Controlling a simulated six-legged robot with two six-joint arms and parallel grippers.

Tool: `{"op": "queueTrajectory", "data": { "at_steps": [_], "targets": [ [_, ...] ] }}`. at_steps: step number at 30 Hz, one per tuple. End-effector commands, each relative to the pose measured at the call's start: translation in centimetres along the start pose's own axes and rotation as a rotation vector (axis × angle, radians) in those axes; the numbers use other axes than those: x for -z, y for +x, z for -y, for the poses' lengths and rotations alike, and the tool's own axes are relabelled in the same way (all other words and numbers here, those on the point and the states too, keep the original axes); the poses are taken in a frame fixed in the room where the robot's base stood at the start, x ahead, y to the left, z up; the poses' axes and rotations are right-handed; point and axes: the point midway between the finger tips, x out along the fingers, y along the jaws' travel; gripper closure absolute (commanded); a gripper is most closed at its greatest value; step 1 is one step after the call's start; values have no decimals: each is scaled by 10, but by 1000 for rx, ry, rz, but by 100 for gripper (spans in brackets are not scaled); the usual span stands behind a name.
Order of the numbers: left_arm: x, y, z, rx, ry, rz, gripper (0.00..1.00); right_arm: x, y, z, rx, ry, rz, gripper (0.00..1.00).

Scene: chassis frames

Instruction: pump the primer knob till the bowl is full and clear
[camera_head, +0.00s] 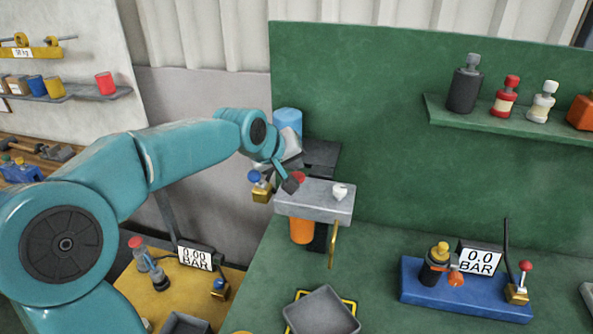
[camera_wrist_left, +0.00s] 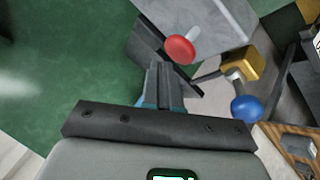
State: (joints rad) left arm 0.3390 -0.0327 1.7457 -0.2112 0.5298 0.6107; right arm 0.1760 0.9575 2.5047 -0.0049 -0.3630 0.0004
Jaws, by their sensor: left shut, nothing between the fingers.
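A grey block (camera_head: 315,201) is mounted at the left end of the green bench. It carries a red round knob (camera_head: 298,177) and a small white knob (camera_head: 340,191); I cannot tell for certain which is the primer knob. An orange bowl (camera_head: 302,231) hangs under the block, partly hidden, its fill and clarity unreadable. My left gripper (camera_head: 289,184) is shut and empty beside the red knob. In the left wrist view its fingers (camera_wrist_left: 165,78) point toward the red knob (camera_wrist_left: 180,49), with contact unclear. My right gripper is out of view.
A blue-knobbed brass valve (camera_head: 261,190) sits left of the block, near my fingers. A grey tray (camera_head: 322,311) lies in front. A blue gauge unit (camera_head: 465,290) reading 0.0 BAR stands right. Bench between is clear.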

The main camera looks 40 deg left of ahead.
Motion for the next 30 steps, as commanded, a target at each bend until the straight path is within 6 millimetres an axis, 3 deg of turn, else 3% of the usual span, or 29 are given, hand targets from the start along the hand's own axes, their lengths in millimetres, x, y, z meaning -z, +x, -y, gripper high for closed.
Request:
{"op": "queueTrajectory", "data": {
  "at_steps": [11,25,30],
  "targets": [
    [2,-3,-2,-1,0,-2,100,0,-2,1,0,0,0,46],
    [25,-34,-25,-1,0,-3,100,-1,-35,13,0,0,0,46],
    [27,-37,-27,-1,0,-2,100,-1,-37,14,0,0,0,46]
  ]
}}
